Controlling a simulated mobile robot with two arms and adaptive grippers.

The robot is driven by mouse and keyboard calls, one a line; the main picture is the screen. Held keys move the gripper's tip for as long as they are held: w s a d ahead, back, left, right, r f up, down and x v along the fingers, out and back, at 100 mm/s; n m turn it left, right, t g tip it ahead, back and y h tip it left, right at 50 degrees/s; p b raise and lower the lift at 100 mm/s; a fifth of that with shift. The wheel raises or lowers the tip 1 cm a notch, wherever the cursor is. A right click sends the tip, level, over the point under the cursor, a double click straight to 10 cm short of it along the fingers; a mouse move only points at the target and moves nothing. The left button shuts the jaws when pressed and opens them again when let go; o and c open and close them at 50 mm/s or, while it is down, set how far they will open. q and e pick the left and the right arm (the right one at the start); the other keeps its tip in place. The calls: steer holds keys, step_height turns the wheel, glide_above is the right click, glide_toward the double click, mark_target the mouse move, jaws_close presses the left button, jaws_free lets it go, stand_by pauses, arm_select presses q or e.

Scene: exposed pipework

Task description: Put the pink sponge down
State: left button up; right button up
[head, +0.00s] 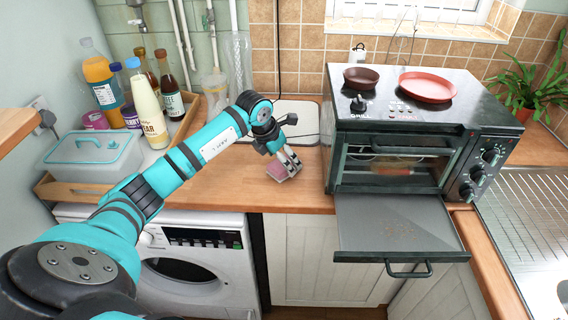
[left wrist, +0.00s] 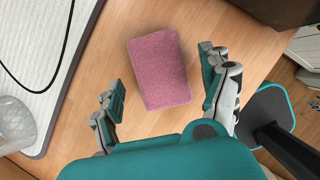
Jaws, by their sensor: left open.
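The pink sponge (head: 279,173) lies on the wooden worktop near its front edge, left of the oven. In the left wrist view the sponge (left wrist: 160,68) lies flat on the wood, between and just ahead of the open fingers, with a gap on both sides. My left gripper (head: 284,160) is open above the sponge in the head view, partly hiding it. Its two fingers also show in the left wrist view (left wrist: 162,88), empty and apart. My right gripper is not in view.
A dark grill oven (head: 402,130) with its door (head: 395,225) hanging open stands to the right. A white board (head: 303,112) lies behind the sponge. A tray (head: 75,188) with bottles and a plastic box is at left. The worktop (head: 240,185) around the sponge is clear.

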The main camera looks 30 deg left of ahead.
arm_select(q)
steer(key=b+v, duration=0.1)
steer(key=v, duration=0.7)
steer(key=shift+s+r, duration=0.4)
steer(key=shift+r, duration=0.35)
